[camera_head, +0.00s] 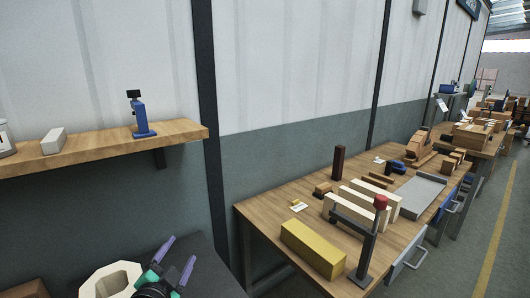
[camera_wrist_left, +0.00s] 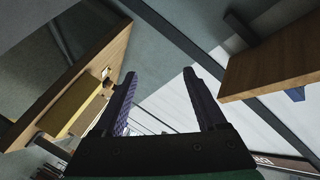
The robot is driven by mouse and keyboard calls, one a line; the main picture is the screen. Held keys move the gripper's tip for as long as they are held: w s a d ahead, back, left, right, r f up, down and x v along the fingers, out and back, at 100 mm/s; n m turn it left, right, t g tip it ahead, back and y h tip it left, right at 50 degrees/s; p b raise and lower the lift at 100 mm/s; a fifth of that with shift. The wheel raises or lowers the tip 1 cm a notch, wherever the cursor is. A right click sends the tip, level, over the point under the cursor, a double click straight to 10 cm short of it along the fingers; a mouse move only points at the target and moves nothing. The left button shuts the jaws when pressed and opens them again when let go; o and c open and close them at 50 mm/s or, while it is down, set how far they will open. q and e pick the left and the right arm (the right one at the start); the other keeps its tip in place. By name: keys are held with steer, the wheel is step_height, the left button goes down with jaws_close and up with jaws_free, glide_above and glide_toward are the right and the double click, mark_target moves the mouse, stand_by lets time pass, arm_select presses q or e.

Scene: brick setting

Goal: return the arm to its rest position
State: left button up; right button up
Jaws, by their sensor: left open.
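My left gripper (camera_head: 183,248) is at the bottom left of the head view, with two purple fingers spread apart and nothing between them. Its fingers also show open and empty in the left wrist view (camera_wrist_left: 159,73). The gripper is in the air, left of the workbench and below the wall shelf. Most of the left arm is out of the picture. My right gripper is not in view.
A wooden shelf (camera_head: 100,147) holds a blue device (camera_head: 140,117) and a pale block (camera_head: 54,141). The workbench (camera_head: 268,205) carries a yellow block (camera_head: 313,249), pale bars and a grey tray (camera_head: 416,196). A pale octagonal thing (camera_head: 96,286) lies beside the gripper.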

arm_select(q)
steer(key=s+a+f+n+g, duration=0.2)
steer(key=s+f+n+g, duration=0.85)
steer(key=s+f, duration=1.15)
steer(key=s+f+m+g, duration=0.1)
steer(key=s+f+g, duration=0.1)
steer(key=f, duration=1)
steer(key=s+f+m+g, duration=0.1)
steer(key=s+f+m, duration=0.1)
steer(key=f, duration=1)
steer(key=s+a+f, duration=0.1)
steer(key=s+f, duration=0.5)
steer(key=s, duration=0.1)
steer(key=s+a+f+g, duration=0.1)
steer(key=s+a+f, duration=0.1)
steer(key=s+f, duration=0.4)
steer(key=shift+s+a, duration=0.25)
steer(key=shift+s, duration=0.7)
steer(key=shift+f+g, duration=0.1)
steer(key=shift+g, duration=0.15)
